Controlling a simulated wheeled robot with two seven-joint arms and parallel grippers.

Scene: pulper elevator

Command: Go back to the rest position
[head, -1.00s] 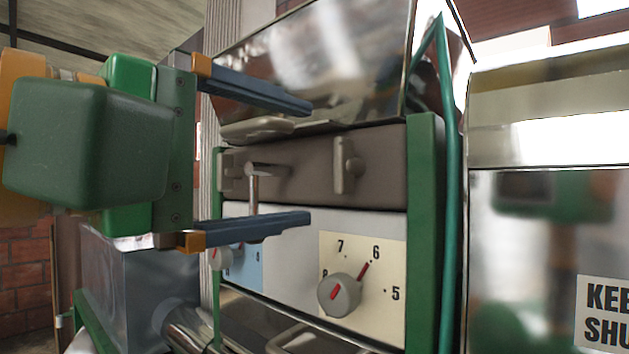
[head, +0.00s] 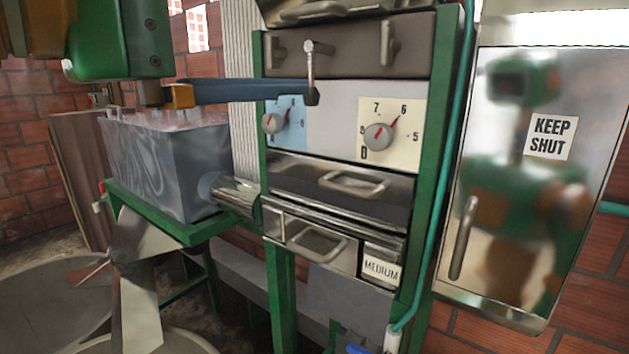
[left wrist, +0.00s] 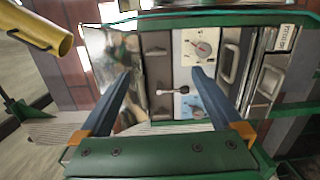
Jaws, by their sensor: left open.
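My left gripper (left wrist: 163,72) is open and empty in the left wrist view, its two blue fingers spread before the machine's front. In the head view only one of its fingers (head: 245,91) shows whole; the other is cut off by the top edge. A small metal lever (head: 311,62) on the grey-brown panel appears between the fingers in the left wrist view (left wrist: 174,91). The visible fingertip overlaps the lever's lower end in the head view; I cannot tell whether they touch. My right gripper is in neither view.
Below the lever are a pale dial (head: 378,136) and a blue-panel dial (head: 273,123), then drawers with handles (head: 352,183). A steel cabinet marked KEEP SHUT (head: 500,200) stands right. A grey box (head: 170,165) on a green frame stands left. A yellow cylinder (left wrist: 42,28) shows in the wrist view.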

